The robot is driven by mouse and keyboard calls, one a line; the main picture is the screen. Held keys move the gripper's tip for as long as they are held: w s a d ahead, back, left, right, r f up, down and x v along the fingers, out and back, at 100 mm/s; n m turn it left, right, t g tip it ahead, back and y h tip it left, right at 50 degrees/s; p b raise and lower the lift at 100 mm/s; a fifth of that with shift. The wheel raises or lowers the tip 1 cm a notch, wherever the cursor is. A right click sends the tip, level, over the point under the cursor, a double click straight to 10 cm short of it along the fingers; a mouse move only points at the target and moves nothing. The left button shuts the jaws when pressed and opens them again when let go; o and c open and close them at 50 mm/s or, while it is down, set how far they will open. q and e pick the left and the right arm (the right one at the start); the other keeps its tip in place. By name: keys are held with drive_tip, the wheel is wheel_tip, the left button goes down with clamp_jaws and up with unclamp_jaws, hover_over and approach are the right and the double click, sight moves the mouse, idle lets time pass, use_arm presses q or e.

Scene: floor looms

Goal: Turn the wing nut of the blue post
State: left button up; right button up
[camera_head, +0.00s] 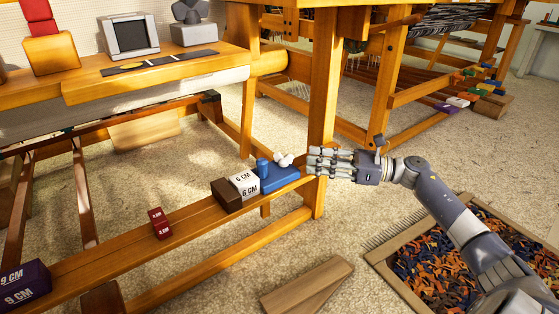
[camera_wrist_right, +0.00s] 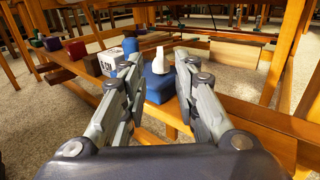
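The blue post (camera_head: 262,168) stands on a blue block (camera_head: 279,180) on the low wooden beam. A white wing nut (camera_head: 284,159) sits beside it, at the block's right side. In the right wrist view, the wing nut (camera_wrist_right: 158,63) stands above the blue block (camera_wrist_right: 158,90), with the blue post (camera_wrist_right: 130,46) behind and to the left. My right gripper (camera_head: 312,162) is just right of the wing nut. Its fingers (camera_wrist_right: 160,62) are apart, with nothing held, and the wing nut shows between and beyond them. My left gripper is out of view.
A white 6 CM block (camera_head: 243,184) and a brown block (camera_head: 226,195) stand left of the blue block. A small red block (camera_head: 159,223) is farther along the beam. An upright loom leg (camera_head: 322,110) stands close behind my right gripper.

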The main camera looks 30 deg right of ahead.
sight(283, 156)
drive_tip(key=b+x, duration=0.4)
drive_tip(key=x, duration=0.5)
drive_tip(key=shift+w+f, duration=0.1)
drive_tip(key=shift+c, duration=0.5)
clamp_jaws()
